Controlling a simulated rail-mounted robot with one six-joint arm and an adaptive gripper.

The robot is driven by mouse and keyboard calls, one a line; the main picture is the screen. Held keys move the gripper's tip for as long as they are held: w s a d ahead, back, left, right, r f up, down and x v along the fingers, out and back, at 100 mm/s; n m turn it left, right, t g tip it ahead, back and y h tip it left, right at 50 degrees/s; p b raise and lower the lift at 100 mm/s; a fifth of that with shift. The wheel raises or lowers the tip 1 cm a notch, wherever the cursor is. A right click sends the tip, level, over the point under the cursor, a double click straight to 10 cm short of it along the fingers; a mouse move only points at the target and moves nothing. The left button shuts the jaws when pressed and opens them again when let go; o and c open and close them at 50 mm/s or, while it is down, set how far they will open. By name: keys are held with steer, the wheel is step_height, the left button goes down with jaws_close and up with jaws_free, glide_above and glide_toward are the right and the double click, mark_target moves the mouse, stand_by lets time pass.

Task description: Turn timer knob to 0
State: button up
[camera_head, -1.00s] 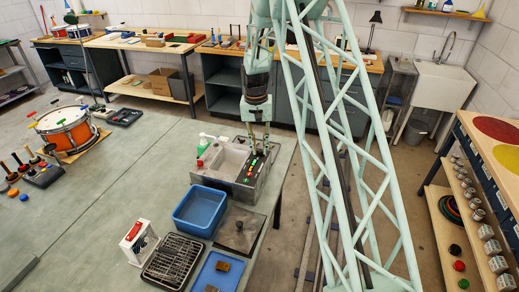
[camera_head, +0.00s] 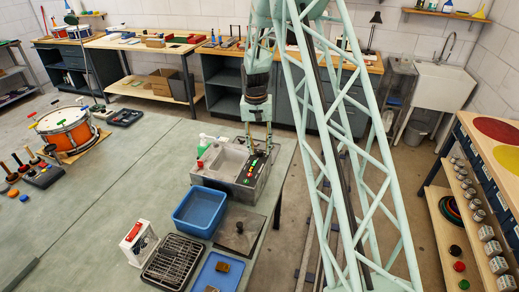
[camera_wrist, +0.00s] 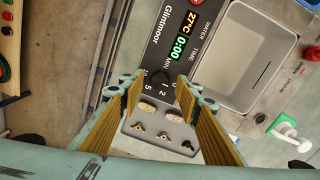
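The grey unit with basin and control panel (camera_head: 240,177) stands on the bench in the head view. In the wrist view its dark panel (camera_wrist: 148,48) reads "Glintmoor", 27°C and 0:00 MIN. A dial with the numbers 10, 5, 2, 1 and 0 surrounds the dark timer knob (camera_wrist: 161,78). The knob blends into the panel, so I cannot tell where its pointer stands. My gripper (camera_wrist: 158,106) is open, its two ribbed fingers apart on either side of the dial area. It hangs over the panel in the head view (camera_head: 258,148). Contact with the knob is not visible.
The basin (camera_wrist: 248,62) lies right of the panel. A blue tub (camera_head: 200,210) and a wire rack (camera_head: 173,262) stand in front of the unit.

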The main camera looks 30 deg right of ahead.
mark_target(258, 151)
step_height(258, 151, up, 12)
steer(key=shift+w+a+f, duration=0.15)
steer(key=shift+a+f, duration=0.05)
steer(key=shift+a, duration=0.1)
stand_by(0.4)
steer(key=shift+r, duration=0.1)
stand_by(0.5)
steer(key=s+a+r+n+t+b, duration=0.1)
steer(key=s+a+r+n+b, duration=0.1)
steer(key=s+a+r, duration=0.7)
steer(key=s+a+r+n+t+b, duration=0.1)
steer(key=s+a+r+b, duration=0.3)
steer(key=s+r, duration=0.9)
steer(key=s+a+f+n+b, duration=0.1)
steer(key=s+a, duration=0.2)
steer(key=s, duration=0.7)
steer(key=s+a+f+n+t+b, duration=0.1)
steer(key=s+a, duration=0.2)
steer(key=s, duration=0.7)
steer(key=s+a+f+n+t+b, duration=0.1)
steer(key=s+a+f, duration=0.1)
steer(key=s, duration=0.9)
steer(key=shift+a+y, duration=0.3)
steer(key=shift+a, duration=0.35)
